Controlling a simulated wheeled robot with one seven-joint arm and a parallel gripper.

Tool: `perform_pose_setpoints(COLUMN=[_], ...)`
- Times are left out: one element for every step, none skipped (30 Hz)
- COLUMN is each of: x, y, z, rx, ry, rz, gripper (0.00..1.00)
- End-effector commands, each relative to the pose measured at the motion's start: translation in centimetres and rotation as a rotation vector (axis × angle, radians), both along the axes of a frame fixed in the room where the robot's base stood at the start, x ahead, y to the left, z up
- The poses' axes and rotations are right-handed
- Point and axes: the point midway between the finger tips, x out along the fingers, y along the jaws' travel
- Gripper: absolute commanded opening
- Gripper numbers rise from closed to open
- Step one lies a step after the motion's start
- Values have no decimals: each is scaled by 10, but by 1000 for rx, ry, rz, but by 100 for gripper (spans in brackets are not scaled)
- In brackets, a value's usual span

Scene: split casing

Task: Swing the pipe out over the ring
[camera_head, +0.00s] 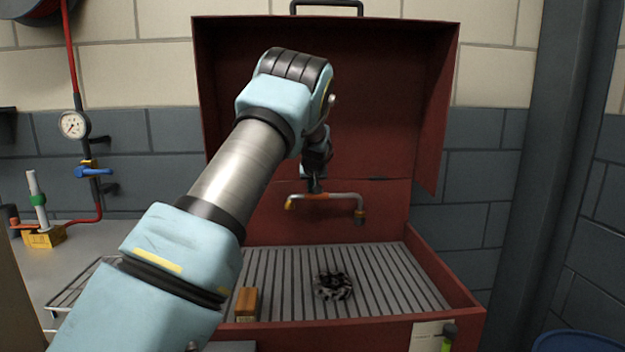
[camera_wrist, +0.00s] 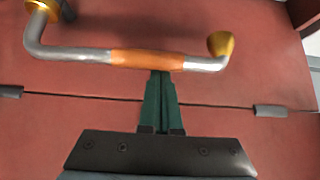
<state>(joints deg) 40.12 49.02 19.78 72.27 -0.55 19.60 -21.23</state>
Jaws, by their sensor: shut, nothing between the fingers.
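The pipe (camera_head: 335,196) is a grey bent tube with brass ends, against the red back wall of the box. In the wrist view the pipe (camera_wrist: 85,54) has an orange middle section, and both ends bend up in the picture. My gripper (camera_head: 314,187) is at the pipe's middle. In the wrist view its green fingers (camera_wrist: 160,80) are together with nothing between them. Their tips meet the lower edge of the orange section; I cannot tell whether they touch it. The dark, round ring (camera_head: 333,287) lies on the slatted floor, below and in front of the pipe.
The open red box (camera_head: 440,268) has its lid raised behind and a slatted floor (camera_head: 280,262) inside. A small orange-brown block (camera_head: 246,303) is at the front left of the slats. A gauge (camera_head: 73,124) and blue valve handle (camera_head: 93,172) are at left. The slats around the ring are clear.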

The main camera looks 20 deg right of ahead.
Motion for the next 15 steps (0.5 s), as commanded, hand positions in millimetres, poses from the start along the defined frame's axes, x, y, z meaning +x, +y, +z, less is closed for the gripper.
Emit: perform_pose_setpoints(x=[3,3,4,5,5,6,6,6,6,6,6,6,6,6,5], y=[0,-1,-1,-1,-1,-1,-1,-1,-1,-1,-1,-1,-1,-1,-1], z=[-2,-3,-5,-6,-6,-7,-7,-7,-7,-7,-7,-7,-7,-7,-7], rx=[0,0,0,0,0,0,0,-1,-1,-1,-1,-1,-1,-1,-1], ry=[0,0,1,1,1,0,0,0,0,0,0,0,0,0,0], rz=[0,0,0,0,0,0,0,1,0,0,0,0,0,1,1], gripper=[0,0,0,0,0,0,0,0,0,0,0,0,0,0,0])
